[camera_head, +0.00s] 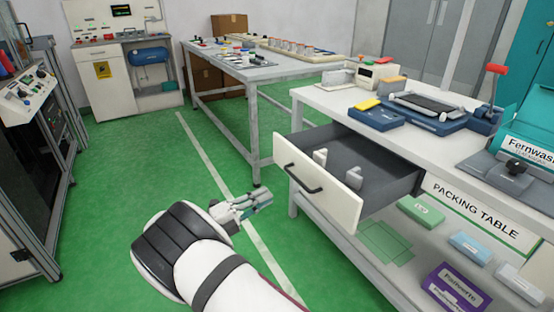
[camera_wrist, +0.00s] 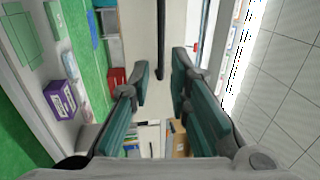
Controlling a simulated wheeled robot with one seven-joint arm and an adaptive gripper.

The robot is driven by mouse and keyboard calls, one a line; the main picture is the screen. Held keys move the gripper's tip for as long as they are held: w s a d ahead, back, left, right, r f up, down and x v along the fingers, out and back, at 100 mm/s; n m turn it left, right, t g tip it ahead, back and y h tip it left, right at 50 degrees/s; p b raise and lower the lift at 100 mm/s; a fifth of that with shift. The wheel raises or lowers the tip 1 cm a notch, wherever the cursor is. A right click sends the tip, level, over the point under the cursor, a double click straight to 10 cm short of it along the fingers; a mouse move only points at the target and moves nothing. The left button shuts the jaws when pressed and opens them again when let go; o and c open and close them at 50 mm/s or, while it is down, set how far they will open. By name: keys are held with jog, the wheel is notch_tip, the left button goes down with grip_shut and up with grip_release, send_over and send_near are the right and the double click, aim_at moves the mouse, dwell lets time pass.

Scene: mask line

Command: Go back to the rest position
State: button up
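My gripper (camera_head: 262,198) is in front of the packing table's open drawer, a little left of its front. In the wrist view my gripper (camera_wrist: 160,70) has its two teal fingers apart, with nothing held between them. The pulled-out drawer (camera_head: 290,157) has a white front and a grey inside. Its black bar handle (camera_head: 300,180) is to the right of my fingertips in the head view, apart from them. In the wrist view the handle (camera_wrist: 160,35) lies ahead, in line with the gap between the fingers. Two small pale objects (camera_head: 353,177) are in the drawer.
The packing table (camera_head: 480,214) stands at the right, with blue trays (camera_head: 376,118) on top and boxes, including a purple one (camera_head: 455,290), on its lower shelf. A second table (camera_head: 255,73) stands behind. A control cabinet (camera_head: 30,100) stands at the left. Green floor (camera_head: 140,150) is clear between.

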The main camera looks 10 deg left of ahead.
jog(key=s+d+r+m+g+y, duration=0.1)
jog(key=d+r+m+g, duration=0.45)
jog(key=d, duration=0.25)
jog(key=s+d+r+m+g+y, duration=0.15)
jog(key=d+r+m+g, duration=0.25)
jog(key=d+r+m, duration=0.4)
jog(key=s+d+r+m+g+y, duration=0.4)
jog(key=s+d+r+m, duration=0.2)
jog(key=s+d+m, duration=0.5)
jog(key=s+d+r+m+y, duration=0.2)
jog(key=s+d+m+y, duration=0.15)
jog(key=s, duration=0.45)
jog(key=s+d+r+m+y, duration=0.2)
jog(key=s+m, duration=0.3)
jog(key=s, duration=0.3)
jog(key=s+a+f+m+t+y, duration=0.1)
jog(key=s+a+f+m+y, duration=0.1)
jog(key=s+m, duration=0.4)
jog(key=s+a+f+m+t+y, duration=0.1)
jog(key=s+f+m+y, duration=0.1)
jog(key=s+m, duration=0.35)
notch_tip(320, 180, up, 26)
jog(key=s+n+t+p, duration=0.1)
jog(key=t+p, duration=0.3)
jog(key=p, duration=2)
jog(key=shift+s+d+r+p, duration=0.15)
jog(key=shift+s+r+p, duration=0.05)
jog(key=shift+s+p, duration=0.2)
